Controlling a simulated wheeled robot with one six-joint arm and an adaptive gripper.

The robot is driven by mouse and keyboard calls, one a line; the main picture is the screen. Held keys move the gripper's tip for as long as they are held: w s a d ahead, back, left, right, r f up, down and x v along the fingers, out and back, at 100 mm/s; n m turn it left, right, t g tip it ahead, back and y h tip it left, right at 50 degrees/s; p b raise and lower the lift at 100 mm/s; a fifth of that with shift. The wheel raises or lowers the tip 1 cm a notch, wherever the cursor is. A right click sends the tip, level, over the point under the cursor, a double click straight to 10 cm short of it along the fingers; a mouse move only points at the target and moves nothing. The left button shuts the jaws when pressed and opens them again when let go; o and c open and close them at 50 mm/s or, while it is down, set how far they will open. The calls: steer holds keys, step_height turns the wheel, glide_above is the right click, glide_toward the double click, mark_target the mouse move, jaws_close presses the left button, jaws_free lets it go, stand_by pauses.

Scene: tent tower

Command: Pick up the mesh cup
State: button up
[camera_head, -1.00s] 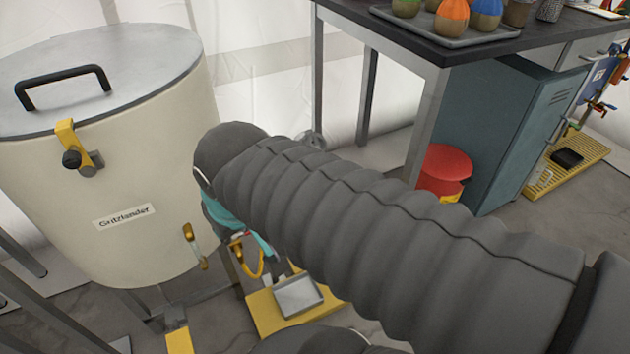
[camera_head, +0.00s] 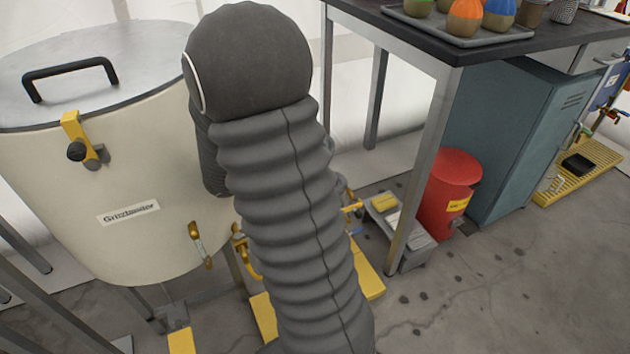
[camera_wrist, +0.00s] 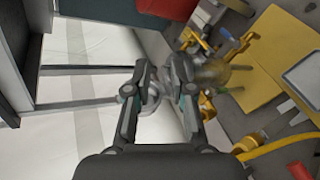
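The mesh cup (camera_head: 565,11) stands on the dark tabletop at the top right of the head view, with its top cut off by the picture's edge. It looks grey and dotted. My gripper (camera_wrist: 162,88) shows in the wrist view with its two fingers apart and nothing clearly held between them. In the head view my arm hides the gripper. The arm is left of the table and well away from the cup. The mesh cup does not show in the wrist view.
The table (camera_head: 455,56) carries a tray (camera_head: 478,43) of colourful pots and a brown cup (camera_head: 533,12) left of the mesh cup. A cream kiln-like drum (camera_head: 110,240) stands left. A red bin (camera_head: 450,195) and teal cabinet (camera_head: 520,140) are under the table.

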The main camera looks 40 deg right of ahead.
steer(key=w+d+f+n+t+h, duration=0.1)
steer(key=w+d+f+n+h, duration=0.15)
steer(key=f, duration=0.25)
steer(key=w+d+f+n+t+h, duration=0.1)
steer(key=w+d+f+n+t, duration=0.1)
steer(key=w+d+f, duration=0.3)
steer(key=shift+s+d+f+p, duration=0.15)
steer(key=shift+d+f, duration=0.2)
steer(key=shift+d, duration=0.6)
steer(key=shift+s+d+f+p, duration=0.1)
steer(key=shift+d+f, duration=0.2)
steer(key=shift+d, duration=0.6)
steer(key=shift+s+d+f+p, duration=0.15)
steer(key=shift+d+f, duration=0.2)
steer(key=shift+d, duration=0.6)
jaws_close()
